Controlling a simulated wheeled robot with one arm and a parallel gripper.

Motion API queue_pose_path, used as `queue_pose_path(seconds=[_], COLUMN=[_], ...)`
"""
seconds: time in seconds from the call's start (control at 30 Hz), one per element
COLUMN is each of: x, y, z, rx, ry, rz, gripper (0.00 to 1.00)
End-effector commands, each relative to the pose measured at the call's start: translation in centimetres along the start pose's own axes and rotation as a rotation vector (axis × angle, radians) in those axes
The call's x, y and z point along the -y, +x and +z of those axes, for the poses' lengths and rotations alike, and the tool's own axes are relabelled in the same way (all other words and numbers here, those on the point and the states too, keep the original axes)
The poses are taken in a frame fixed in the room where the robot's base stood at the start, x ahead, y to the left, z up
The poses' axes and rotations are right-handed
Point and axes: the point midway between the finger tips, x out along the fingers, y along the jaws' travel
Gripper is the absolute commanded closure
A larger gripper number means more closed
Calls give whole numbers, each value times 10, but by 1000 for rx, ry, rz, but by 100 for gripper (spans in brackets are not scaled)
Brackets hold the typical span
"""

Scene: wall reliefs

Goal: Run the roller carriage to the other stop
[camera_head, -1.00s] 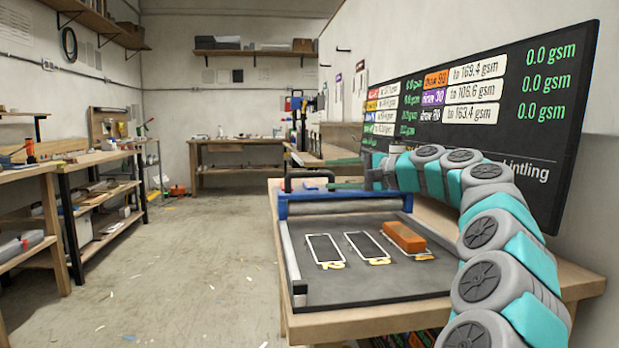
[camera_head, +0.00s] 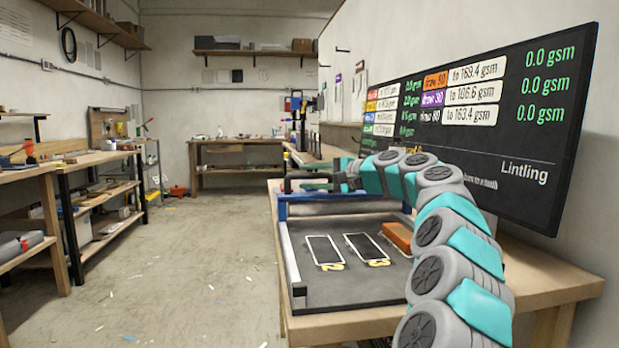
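The roller carriage, a blue frame (camera_head: 345,197), spans the far end of a dark flat bed (camera_head: 335,290) on the wooden bench. Its right part lies partly behind my arm. A black upright (camera_head: 287,172) rises at its left end. My gripper (camera_head: 318,186) is above the blue frame near its left half, to the right of the upright. It is small and dark, so I cannot tell whether its fingers are open, shut or touching anything. The bed has white-outlined rectangles marked 2 (camera_head: 325,250) and 3 (camera_head: 367,246). An orange block (camera_head: 398,236) lies to their right, partly hidden by my arm.
A black display board (camera_head: 540,130) reading several 0.0 gsm values stands along the wall at right. Wooden shelving (camera_head: 100,190) stands at left and a workbench (camera_head: 235,147) at the back. The floor between is open, with small scraps. My arm covers the bed's right side.

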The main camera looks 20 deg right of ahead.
Motion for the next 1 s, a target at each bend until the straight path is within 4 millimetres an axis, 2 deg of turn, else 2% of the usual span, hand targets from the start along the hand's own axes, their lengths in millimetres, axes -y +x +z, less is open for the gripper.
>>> queue_pose_path(seconds=[0.03,0.37,1.0], x=[0,0,-1], y=[0,0,0], z=[0,0,0], rx=[0,0,0], ry=[0,0,0], rz=[0,0,2], gripper=[64,100,100])
